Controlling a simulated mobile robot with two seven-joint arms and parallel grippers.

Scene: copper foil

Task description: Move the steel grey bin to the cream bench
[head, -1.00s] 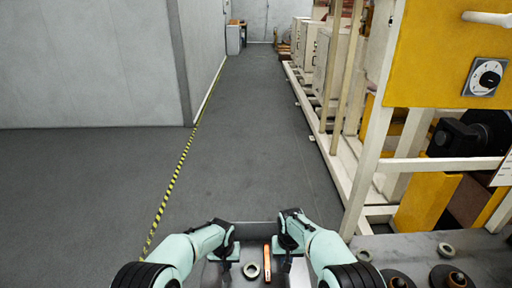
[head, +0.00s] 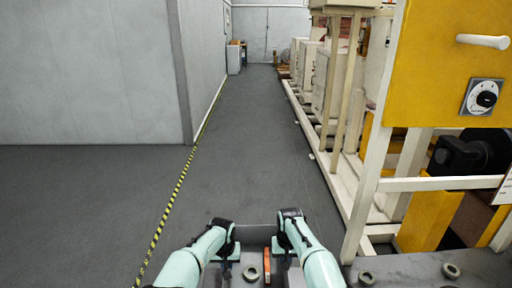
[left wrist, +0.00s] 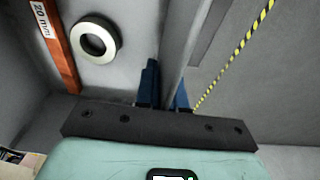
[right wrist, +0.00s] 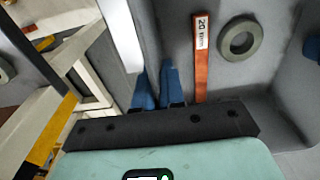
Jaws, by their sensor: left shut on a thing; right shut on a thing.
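The steel grey bin (head: 257,232) is in front of me at the bottom of the head view. My left gripper (head: 228,246) is shut on its left wall and my right gripper (head: 280,244) is shut on its right wall. The left wrist view shows the blue fingers (left wrist: 166,88) on both sides of the wall. The right wrist view shows the same for the other fingers (right wrist: 158,84). Inside the bin lie a pale ring (head: 251,273) and an orange bar (head: 267,269) marked "20 mm". I cannot make out which surface is the cream bench.
A grey worktop (head: 418,268) with rings is close at the lower right. Cream framing and a yellow machine panel (head: 456,60) stand above and behind it. A clear grey aisle (head: 255,130) runs ahead, with yellow-black tape (head: 172,203) and a wall on the left.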

